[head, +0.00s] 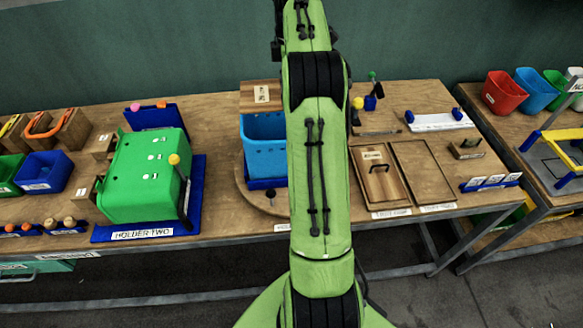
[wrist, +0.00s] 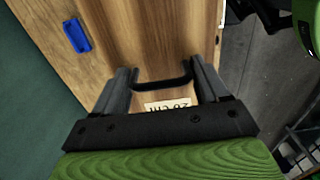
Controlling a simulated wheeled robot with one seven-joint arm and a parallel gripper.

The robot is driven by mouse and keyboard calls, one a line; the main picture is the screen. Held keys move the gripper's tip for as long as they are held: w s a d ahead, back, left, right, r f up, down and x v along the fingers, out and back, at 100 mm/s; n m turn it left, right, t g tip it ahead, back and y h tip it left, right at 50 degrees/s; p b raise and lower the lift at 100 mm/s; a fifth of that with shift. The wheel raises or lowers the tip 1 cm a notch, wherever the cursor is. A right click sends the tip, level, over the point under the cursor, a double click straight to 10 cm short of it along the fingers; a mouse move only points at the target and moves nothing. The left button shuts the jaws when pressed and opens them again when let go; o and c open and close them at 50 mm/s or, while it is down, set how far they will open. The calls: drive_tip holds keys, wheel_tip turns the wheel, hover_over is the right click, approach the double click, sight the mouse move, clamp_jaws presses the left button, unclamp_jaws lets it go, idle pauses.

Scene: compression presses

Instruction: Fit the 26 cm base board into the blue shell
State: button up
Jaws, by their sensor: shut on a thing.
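In the wrist view my gripper (wrist: 160,82) is shut on the dark handle of a wooden board (wrist: 185,45). A pale label by the handle appears to read 26 cm. In the head view my green arm hides the gripper. The open blue shell (head: 263,130) stands upright on a round wooden stand, its right side hidden behind my arm. A wooden piece (head: 248,98) with a pale label shows at the shell's back rim. I cannot tell whether it is the held board. The shell does not clearly show in the wrist view.
A green shell (head: 140,182) lies in the blue holder labelled HOLDER TWO (head: 105,233) at left. A board with a handle (head: 377,186) lies in a tray at right, beside an empty tray (head: 425,172). Several small fixtures line the table's back.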

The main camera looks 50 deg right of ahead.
wheel_tip(320, 180, down, 28)
drive_tip(key=b, duration=0.5)
drive_tip(key=o, duration=1.1)
drive_tip(key=shift+w, duration=0.1)
wheel_tip(320, 180, up, 12)
drive_tip(key=p, duration=0.1)
drive_tip(key=shift+r, duration=0.2)
drive_tip(key=shift+r, duration=0.1)
